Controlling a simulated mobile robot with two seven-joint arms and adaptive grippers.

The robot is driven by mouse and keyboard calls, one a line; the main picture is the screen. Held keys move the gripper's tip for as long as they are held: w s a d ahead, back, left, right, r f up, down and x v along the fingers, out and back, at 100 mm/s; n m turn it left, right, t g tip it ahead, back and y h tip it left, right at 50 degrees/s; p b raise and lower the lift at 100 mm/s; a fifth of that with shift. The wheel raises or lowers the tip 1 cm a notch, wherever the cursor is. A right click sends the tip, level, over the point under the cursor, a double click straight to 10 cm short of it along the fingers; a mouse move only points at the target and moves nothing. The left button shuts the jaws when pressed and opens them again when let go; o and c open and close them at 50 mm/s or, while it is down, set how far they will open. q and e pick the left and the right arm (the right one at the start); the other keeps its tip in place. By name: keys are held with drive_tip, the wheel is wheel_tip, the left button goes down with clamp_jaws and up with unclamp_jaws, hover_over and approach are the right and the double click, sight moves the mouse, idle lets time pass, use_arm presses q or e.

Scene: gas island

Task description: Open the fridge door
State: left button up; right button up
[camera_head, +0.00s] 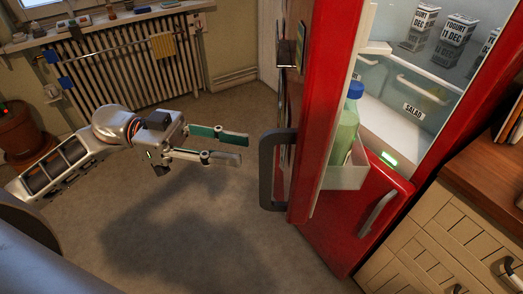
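The red fridge (352,226) stands at the right with its door (327,65) swung open, seen nearly edge-on. Its lit inside shows yogurt cartons (459,29) on a shelf and a drawer labelled SALAD. A green bottle (346,125) stands in the door's lower shelf. The dark grey door handle (268,170) is on the door's outer side, facing left. My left gripper (246,148) is open and empty, left of the handle, its fingers pointing right toward it with a small gap in the picture. My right gripper is not in view.
A wooden-topped cabinet (450,235) stands close to the fridge at the right. A radiator (130,65) with a windowsill above it lines the back wall. A brown pot (20,132) is at the left edge. The floor (190,220) between is clear.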

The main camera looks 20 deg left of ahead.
sight(266, 154)
use_arm(q)
drive_tip(key=d, duration=0.4)
drive_tip(key=w+d, duration=0.1)
drive_tip(key=d, duration=0.1)
drive_tip(key=shift+d, duration=0.4)
